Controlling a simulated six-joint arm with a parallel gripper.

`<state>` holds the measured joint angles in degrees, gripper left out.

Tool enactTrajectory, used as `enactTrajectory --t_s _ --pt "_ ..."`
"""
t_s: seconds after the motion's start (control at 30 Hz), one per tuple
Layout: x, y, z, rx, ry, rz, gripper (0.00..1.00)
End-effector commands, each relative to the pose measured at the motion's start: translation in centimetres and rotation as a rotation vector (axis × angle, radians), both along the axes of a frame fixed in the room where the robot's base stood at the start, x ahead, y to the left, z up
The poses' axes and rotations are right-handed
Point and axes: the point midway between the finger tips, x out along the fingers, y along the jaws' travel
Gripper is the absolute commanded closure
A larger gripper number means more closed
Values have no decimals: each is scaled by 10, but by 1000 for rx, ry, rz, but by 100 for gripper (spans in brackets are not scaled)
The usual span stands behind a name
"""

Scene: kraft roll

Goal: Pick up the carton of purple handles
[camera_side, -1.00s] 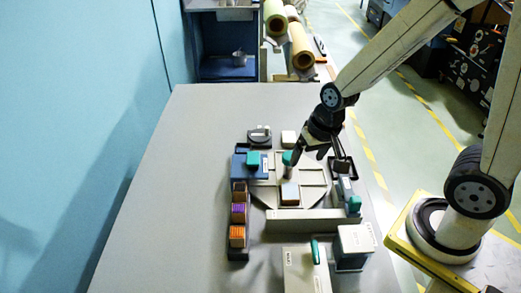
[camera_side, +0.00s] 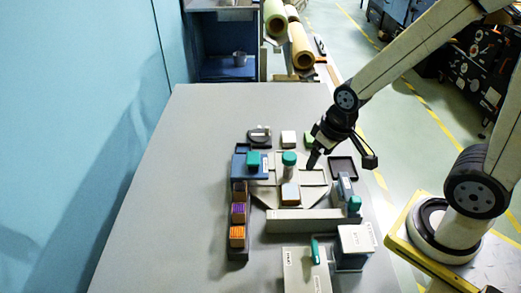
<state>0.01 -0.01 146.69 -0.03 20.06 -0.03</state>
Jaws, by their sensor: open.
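The carton of purple handles (camera_side: 239,209) stands in a dark rack on the left side of the work area, in the middle of a short column. A carton of orange handles (camera_side: 237,232) is in front of it, and a brown carton (camera_side: 239,187) is behind it. My gripper (camera_side: 312,163) is up and to the right of the purple carton, over the right part of the round grey plate (camera_side: 262,190). It points down and is clear of the cartons. Its fingers are small and dark here; nothing shows between them.
A low grey wall (camera_side: 312,221) runs along the front of the plate. Grey machine boxes (camera_side: 300,268) stand nearer. The table (camera_side: 170,200) left of the rack is bare.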

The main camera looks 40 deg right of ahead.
Motion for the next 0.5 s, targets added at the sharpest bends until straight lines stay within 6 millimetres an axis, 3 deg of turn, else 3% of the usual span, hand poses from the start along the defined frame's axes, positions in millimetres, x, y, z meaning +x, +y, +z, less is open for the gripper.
enactTrajectory --t_s 0.5 --pt "-2 2 -3 14 18 -19 9"
